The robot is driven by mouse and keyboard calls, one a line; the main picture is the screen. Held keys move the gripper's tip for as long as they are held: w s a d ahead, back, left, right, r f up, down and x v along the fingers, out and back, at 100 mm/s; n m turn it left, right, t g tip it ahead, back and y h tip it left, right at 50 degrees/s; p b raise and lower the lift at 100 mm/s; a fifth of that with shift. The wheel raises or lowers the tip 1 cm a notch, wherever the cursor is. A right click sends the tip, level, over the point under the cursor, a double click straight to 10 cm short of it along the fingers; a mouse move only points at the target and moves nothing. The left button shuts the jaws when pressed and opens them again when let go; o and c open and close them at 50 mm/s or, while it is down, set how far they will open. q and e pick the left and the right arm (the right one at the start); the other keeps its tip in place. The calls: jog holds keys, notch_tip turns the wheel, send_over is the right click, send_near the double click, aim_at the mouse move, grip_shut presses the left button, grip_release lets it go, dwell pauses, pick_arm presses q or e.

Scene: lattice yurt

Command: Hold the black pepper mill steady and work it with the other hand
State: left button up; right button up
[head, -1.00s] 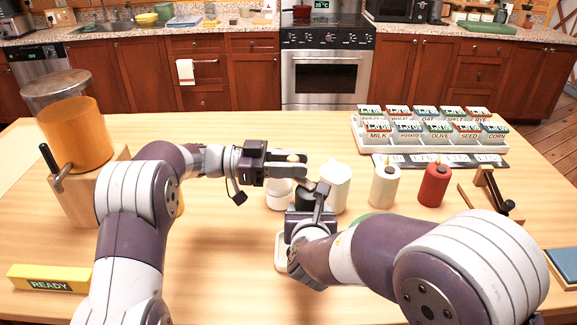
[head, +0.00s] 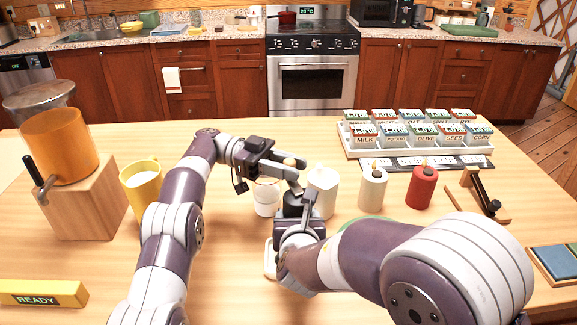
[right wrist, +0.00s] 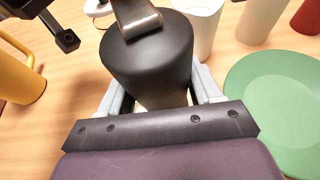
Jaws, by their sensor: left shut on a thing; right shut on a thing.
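The black pepper mill (head: 293,203) stands upright on the table, mostly hidden behind my right gripper (head: 296,212) in the head view. In the right wrist view the mill's dark round body (right wrist: 148,65) sits between the pale fingers of my right gripper (right wrist: 160,92), which is shut on it. A metal crank piece (right wrist: 138,22) lies across the mill's top. My left gripper (head: 290,168) is above the mill, shut around a pale knob (head: 290,161) that appears to belong to the crank. The fingers partly hide the knob.
A yellow mug (head: 141,188) is left of my left arm. A green plate (right wrist: 275,105) lies beside the mill. Labelled boxes fill a rack (head: 415,152) behind.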

pick_arm(q)
jog(key=shift+r, duration=0.1)
pick_arm(e)
jog(key=shift+f, duration=0.1)
pick_arm(q)
jog(key=o, duration=0.9)
jog(key=shift+o, duration=0.2)
jog(key=shift+a, duration=0.1)
